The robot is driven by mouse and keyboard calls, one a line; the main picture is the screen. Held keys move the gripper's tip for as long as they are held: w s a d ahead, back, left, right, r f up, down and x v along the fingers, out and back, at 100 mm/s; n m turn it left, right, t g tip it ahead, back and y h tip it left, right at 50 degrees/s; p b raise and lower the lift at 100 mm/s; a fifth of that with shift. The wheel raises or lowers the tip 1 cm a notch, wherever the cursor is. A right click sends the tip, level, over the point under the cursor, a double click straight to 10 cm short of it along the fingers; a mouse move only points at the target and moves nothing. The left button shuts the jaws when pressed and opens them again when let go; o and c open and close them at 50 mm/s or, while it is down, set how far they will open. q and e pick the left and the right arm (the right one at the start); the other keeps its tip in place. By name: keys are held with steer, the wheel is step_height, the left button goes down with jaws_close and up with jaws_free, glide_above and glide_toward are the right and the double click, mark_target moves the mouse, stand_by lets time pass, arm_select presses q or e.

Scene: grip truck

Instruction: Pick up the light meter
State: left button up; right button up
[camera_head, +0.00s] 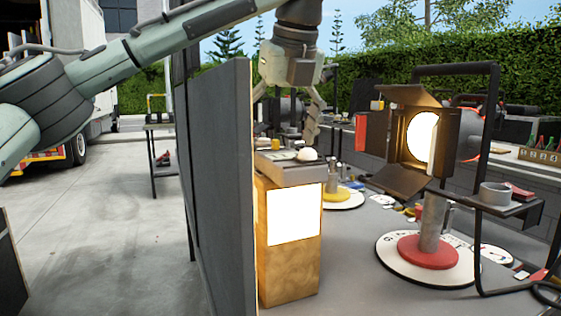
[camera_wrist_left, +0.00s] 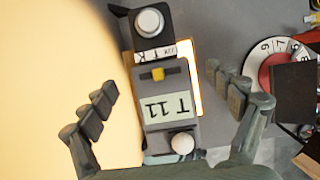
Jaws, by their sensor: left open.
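The light meter is a grey device with a display reading "T 11", a yellow button, a white knob and a black head with a white dome; in the left wrist view (camera_wrist_left: 168,125) it lies between my fingers. In the head view the light meter (camera_head: 291,157) rests on top of a wooden block (camera_head: 289,275) with a white front panel. My left gripper (camera_head: 287,115) is open above it, fingers pointing down; in the left wrist view its fingers (camera_wrist_left: 162,88) stand apart on either side, not touching it. My right gripper is not in view.
A tall grey panel (camera_head: 222,180) stands close left of the block. A lamp with barn doors (camera_head: 422,140) on a red-and-white dial base (camera_head: 427,255) stands to the right. Small items clutter the table behind. A truck stands at the far left.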

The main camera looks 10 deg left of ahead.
arm_select(q)
steer(key=shift+x, duration=1.2)
steer(key=c, duration=1.7)
